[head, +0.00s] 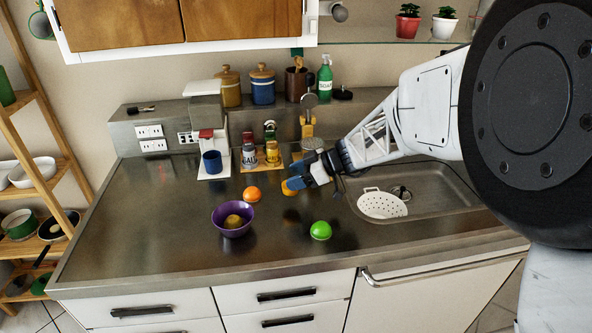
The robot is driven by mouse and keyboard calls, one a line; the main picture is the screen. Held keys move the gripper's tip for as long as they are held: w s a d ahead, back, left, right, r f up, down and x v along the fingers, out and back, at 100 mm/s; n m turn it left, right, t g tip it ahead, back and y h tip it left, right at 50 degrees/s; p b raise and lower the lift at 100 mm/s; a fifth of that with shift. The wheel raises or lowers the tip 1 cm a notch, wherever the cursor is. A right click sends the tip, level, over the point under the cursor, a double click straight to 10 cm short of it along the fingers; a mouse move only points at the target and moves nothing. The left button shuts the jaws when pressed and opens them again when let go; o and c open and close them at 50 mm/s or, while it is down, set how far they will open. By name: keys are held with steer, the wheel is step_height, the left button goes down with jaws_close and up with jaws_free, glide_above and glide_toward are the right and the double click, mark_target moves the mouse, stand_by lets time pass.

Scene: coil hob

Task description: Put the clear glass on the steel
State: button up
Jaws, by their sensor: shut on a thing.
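The steel worktop (130,235) fills the middle of the head view and is bare over much of its left and front. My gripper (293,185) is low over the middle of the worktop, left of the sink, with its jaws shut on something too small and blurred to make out. A small yellow-orange patch (290,189) shows at the fingertips; I cannot tell whether it is held or behind them. I cannot clearly make out the clear glass. My arm and the gripper's own body hide part of the area around the jaws.
An orange (252,194), a purple bowl (231,226) with a round fruit in it, and a green fruit (321,230) are near the gripper. A coffee machine (213,145) with a blue mug (212,162) and several jars stand behind. A white colander (382,205) sits in the sink.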

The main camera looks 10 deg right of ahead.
mark_target(297, 194)
steer(key=shift+f, duration=1.55)
steer(key=shift+f, duration=0.5)
steer(key=shift+s+f, duration=0.1)
steer(key=shift+f, duration=0.4)
steer(key=shift+s+f, duration=0.1)
steer(key=shift+f, duration=0.4)
steer(key=o, duration=1.1)
steer(key=shift+f, duration=0.1)
steer(key=shift+c, duration=0.2)
steer(key=shift+v, duration=0.9)
steer(key=d+r, duration=0.5)
steer(key=shift+s, duration=0.4)
